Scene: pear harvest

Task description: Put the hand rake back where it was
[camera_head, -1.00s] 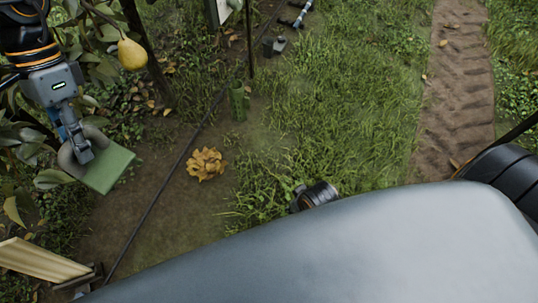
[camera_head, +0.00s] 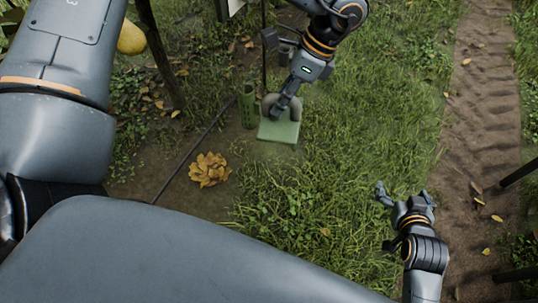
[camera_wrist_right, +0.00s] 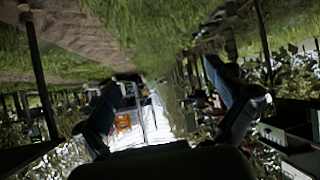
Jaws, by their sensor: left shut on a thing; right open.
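My left gripper (camera_head: 283,104) is shut on the grey curved handle of a green slab-like tool (camera_head: 278,131). It holds the tool over the grass, right of a green upright tube (camera_head: 247,105). No tines show, so I cannot tell whether this tool is the hand rake. My right gripper (camera_head: 405,192) is open and empty over the grass beside the dirt path. In the right wrist view its two fingers stand apart with nothing between them (camera_wrist_right: 170,112).
A pile of yellow leaves (camera_head: 208,169) lies on bare soil, with a dark thin line (camera_head: 195,148) beside it. A yellow pear (camera_head: 131,38) hangs at upper left. A rutted dirt path (camera_head: 478,130) runs along the right. The grass between is fairly open.

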